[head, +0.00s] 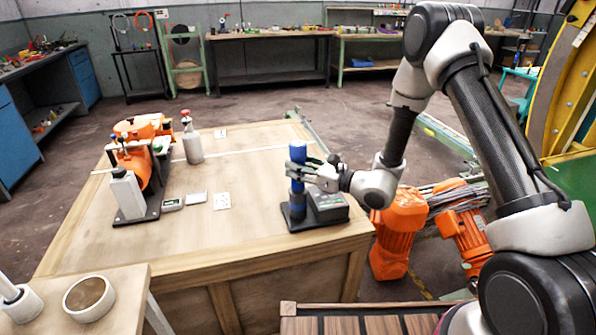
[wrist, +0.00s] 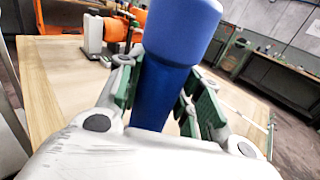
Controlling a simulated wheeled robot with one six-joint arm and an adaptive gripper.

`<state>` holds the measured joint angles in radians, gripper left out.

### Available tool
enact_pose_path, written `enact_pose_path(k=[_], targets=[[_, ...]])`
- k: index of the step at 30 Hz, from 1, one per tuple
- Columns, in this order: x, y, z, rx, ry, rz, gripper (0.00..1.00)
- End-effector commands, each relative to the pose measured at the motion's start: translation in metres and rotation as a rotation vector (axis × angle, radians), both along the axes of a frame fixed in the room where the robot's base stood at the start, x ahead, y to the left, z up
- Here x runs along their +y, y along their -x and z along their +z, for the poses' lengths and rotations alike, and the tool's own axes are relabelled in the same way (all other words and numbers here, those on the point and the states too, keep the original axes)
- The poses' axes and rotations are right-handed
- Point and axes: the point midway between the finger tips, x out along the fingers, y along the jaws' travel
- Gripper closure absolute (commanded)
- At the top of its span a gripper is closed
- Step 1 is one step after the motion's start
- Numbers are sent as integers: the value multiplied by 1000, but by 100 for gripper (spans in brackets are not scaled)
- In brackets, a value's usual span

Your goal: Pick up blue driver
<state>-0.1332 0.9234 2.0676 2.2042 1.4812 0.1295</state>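The blue driver (head: 297,152) stands upright in a small black holder (head: 299,220) near the right front corner of the wooden table. In the wrist view the blue driver (wrist: 182,40) rises large in the middle, with a wider head and a narrower shaft below. My gripper (head: 301,171) reaches in from the right at about the driver's mid-height. In the wrist view its green-padded fingers (wrist: 160,100) lie on both sides of the shaft, very near it. Whether the pads press on it cannot be made out. The shaft's lower end is hidden behind my gripper in the wrist view.
A grey bottle (head: 192,142), an orange machine (head: 145,165) and a white box (head: 127,194) stand farther left. Orange motors (head: 397,235) are on the floor at right. The table's middle is mostly clear.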

Motion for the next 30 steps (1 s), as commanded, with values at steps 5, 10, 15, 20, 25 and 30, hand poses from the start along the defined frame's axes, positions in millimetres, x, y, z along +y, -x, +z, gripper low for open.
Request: enact_pose_path(k=[5,10,15,20,25,30], targets=[[0,0,1,-2,-2,0,95],[0,0,1,-2,-2,0,95],[0,-1,8,-4,-1,0,95],[0,-1,27,-6,-2,1,95],[0,0,59,-8,-2,1,95],[0,0,94,-8,-2,0,95]])
